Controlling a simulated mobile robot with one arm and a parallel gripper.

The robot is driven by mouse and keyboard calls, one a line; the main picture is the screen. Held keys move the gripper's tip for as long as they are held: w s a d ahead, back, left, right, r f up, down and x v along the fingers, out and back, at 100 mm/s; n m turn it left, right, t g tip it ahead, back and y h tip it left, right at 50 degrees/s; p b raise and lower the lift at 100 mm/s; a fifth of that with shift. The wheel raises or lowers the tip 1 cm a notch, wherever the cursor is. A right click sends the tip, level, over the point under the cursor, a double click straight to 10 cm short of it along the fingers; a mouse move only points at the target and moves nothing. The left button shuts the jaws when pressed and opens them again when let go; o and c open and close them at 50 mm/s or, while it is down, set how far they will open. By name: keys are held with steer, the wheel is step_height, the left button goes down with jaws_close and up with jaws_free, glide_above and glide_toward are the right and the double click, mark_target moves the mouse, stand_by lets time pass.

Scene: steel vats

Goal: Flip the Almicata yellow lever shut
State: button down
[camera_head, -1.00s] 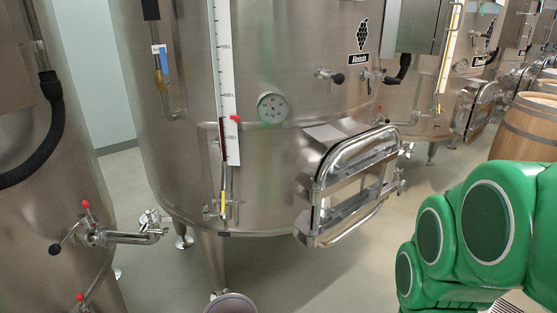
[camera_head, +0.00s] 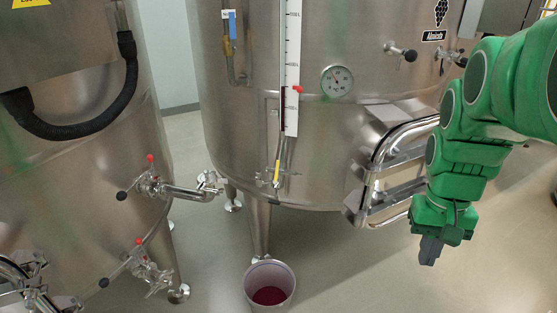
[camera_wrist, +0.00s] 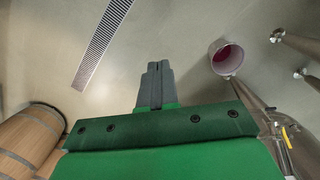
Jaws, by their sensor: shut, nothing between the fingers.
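The Almicata vat (camera_head: 245,130) is a large steel tank at centre in the head view, with its name label (camera_head: 434,36) at upper right. A small yellow lever (camera_head: 277,171) sits low on its front, at the foot of the white level gauge (camera_head: 292,70). The yellow lever also shows in the wrist view (camera_wrist: 286,137) at the right edge. It stands roughly upright. My gripper (camera_head: 429,252) is shut and empty, pointing down at the right, in front of the vat's hatch and well apart from the lever. Its shut fingers show in the wrist view (camera_wrist: 153,84).
A bucket with dark red liquid (camera_head: 270,286) stands on the floor below the lever. A left vat (camera_head: 70,170) has red-knobbed valves (camera_head: 150,185). The steel hatch (camera_head: 390,175) juts out between lever and gripper. A barrel (camera_wrist: 30,140) and floor grate (camera_wrist: 103,40) show in the wrist view.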

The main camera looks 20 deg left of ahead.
steer(key=w+a+r+n+t+h, duration=0.1)
steer(key=w+a+n+t, duration=0.15)
steer(key=w+a, duration=0.7)
steer(key=w+a+r+n+t, duration=0.1)
steer(key=w+a+n, duration=0.2)
steer(key=w+a, duration=0.7)
steer(key=w+a+f+n, duration=0.1)
steer(key=w+a, duration=0.1)
steer(key=a, duration=0.6)
steer(key=w+a+f+n+t+y, duration=0.1)
steer(key=w+a+n, duration=0.1)
steer(key=a, duration=0.7)
steer(key=w+a+f+n+t, duration=0.1)
steer(key=w+a, duration=0.3)
steer(key=a, duration=0.4)
steer(key=shift+a+f+n+y, duration=0.2)
steer(key=shift+f+n+y, duration=0.25)
steer(key=shift+n, duration=0.2)
steer(key=shift+w+f, duration=0.15)
glide_toward(277, 170)
steer(key=a+f, duration=0.4)
steer(key=f, duration=0.1)
steer(key=shift+w+d+f, duration=0.15)
steer(key=shift+w+d, duration=0.45)
steer(key=shift+w+d+f, duration=0.15)
steer(key=shift+w+d, duration=0.4)
